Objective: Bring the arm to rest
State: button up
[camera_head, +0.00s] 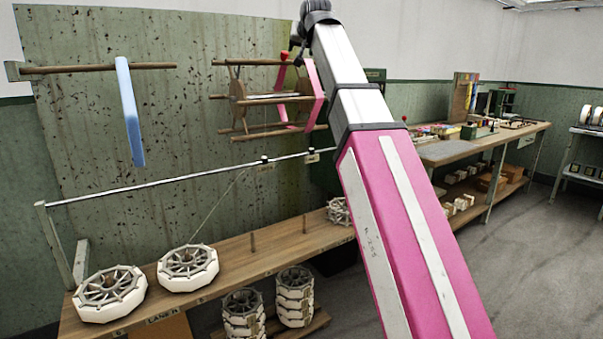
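My pink and white arm (390,220) rises from the lower right and reaches up to the top middle of the head view. Its far end is a dark joint (318,15) near the top edge.
A wooden bench (230,262) with white-rimmed reels (188,268) and a metal rail (150,185) stands left of the arm. A wooden winder (262,100) and a rod with a blue loop (130,110) stick out above. A worktable (448,153) stands right; floor (545,260) is clear there.

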jog(key=d+f+g+h, duration=0.1)
jog(key=d+f+g, duration=0.15)
jog(key=f, duration=1.25)
jog(key=d+f+g+h, duration=0.1)
jog(key=d+f, duration=0.3)
jog(key=f, duration=1.1)
jog(key=d+f+g, duration=0.2)
jog(key=d+f, duration=0.1)
jog(key=f, duration=1.1)
jog(key=s+d+f+g, duration=0.2)
jog(key=s+f, duration=0.5)
jog(key=f, duration=0.4)
jog(key=s+d+f+g, duration=0.3)
jog(key=s+f, duration=0.5)
jog(key=f, duration=0.4)
jog(key=s+d+f+g+h, duration=0.1)
jog(key=s+d+f+g, duration=0.1)
jog(key=s+d+f, duration=0.2)
jog(key=s+f, duration=0.3)
jog(key=f, duration=0.5)
jog(key=shift+s+d+f, duration=0.15)
jog(key=shift+s+f, duration=0.05)
jog(key=shift+s, duration=0.1)
